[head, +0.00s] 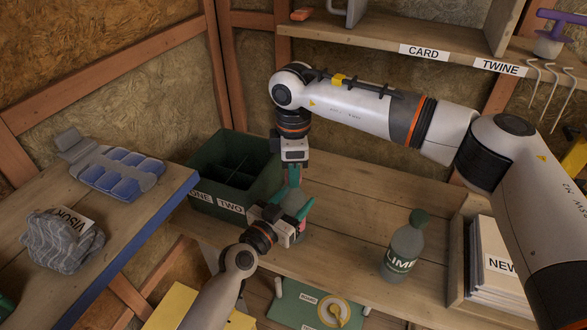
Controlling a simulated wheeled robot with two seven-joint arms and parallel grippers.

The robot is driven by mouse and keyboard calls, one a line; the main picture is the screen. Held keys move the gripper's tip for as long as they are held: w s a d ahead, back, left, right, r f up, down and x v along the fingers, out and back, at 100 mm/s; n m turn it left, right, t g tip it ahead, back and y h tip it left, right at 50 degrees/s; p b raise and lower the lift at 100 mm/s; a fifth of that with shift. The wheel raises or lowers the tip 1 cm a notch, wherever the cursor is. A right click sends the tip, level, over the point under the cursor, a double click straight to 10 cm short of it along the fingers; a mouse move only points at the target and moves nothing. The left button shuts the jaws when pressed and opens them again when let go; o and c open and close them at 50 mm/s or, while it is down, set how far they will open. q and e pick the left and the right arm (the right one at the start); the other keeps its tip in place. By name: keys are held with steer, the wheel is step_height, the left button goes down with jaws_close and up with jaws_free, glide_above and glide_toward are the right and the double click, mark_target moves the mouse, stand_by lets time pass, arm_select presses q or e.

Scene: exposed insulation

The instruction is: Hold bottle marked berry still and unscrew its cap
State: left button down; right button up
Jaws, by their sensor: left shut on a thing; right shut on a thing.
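The bottle I take as berry (293,199) stands on the wooden bench, mostly hidden by my grippers; a small pink patch shows low on it, but I cannot read its word. My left gripper (298,211) comes in from the lower left and is shut around the bottle's body. My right gripper (293,176) points down from above and is shut at the bottle's top, where the cap is. The cap itself is hidden between the fingers, so I cannot tell whether it is still seated.
A bottle marked LIME (403,250) with a green cap stands to the right. A dark green divided bin (207,203) is close behind left. A paper holder (457,250) is at right. A side table (130,226) holds a blue organizer (122,172) and grey cloth (60,246). Bench between bottles is clear.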

steer(key=n, duration=0.3)
steer(key=shift+n, duration=0.3)
steer(key=n, duration=0.4)
steer(key=shift+n, duration=0.4)
steer(key=n, duration=1.1)
steer(key=shift+r+n, duration=0.1)
steer(key=shift+n, duration=0.2)
steer(key=n, duration=2.3)
steer(key=shift+s, duration=0.1)
steer(key=n, duration=0.4)
steer(key=shift+n, duration=0.4)
steer(key=n, duration=0.6)
steer(key=shift+n, duration=0.4)
steer(key=n, duration=0.4)
steer(key=shift+r, duration=0.1)
steer(key=n, duration=0.3)
